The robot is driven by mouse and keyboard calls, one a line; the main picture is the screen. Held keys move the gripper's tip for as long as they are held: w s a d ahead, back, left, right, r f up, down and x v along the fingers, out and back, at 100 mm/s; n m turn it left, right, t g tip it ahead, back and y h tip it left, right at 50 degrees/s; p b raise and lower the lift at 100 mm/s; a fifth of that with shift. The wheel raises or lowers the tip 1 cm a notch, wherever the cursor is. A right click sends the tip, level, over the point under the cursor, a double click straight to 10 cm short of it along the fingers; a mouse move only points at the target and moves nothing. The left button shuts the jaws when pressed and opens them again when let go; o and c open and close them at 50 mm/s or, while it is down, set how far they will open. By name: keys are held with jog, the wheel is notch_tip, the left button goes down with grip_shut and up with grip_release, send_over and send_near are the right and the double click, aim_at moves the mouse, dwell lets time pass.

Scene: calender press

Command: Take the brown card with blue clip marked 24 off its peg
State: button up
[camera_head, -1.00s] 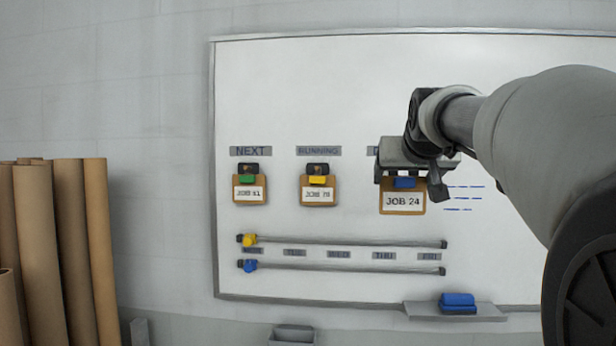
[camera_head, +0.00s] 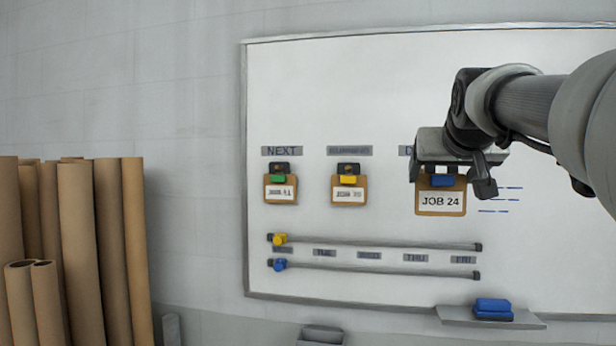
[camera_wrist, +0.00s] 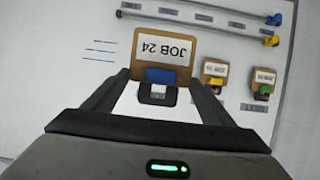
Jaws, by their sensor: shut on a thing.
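The brown card (camera_head: 441,203) reads JOB 24 and has a blue clip (camera_head: 442,181) at its top. It hangs upright in front of the whiteboard's right part. In the wrist view the card (camera_wrist: 162,48) appears upside down. My gripper (camera_head: 446,172) is shut on the card; in the wrist view its two fingers (camera_wrist: 160,80) flank the card at clip height. A small dark fitting (camera_wrist: 158,94) shows just past the clip. The peg is hidden behind my gripper in the head view, and I cannot tell whether the card still touches it.
The JOB 51-like card with green clip (camera_head: 280,190) and a yellow-clip card (camera_head: 348,191) hang to the left. Two rails (camera_head: 370,242) cross below. A tray (camera_head: 470,319) holds a blue eraser (camera_head: 492,308). Brown rolls (camera_head: 80,250) stand far left.

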jog(key=shift+s+a+r, duration=0.1)
jog(key=shift+s+r, duration=0.15)
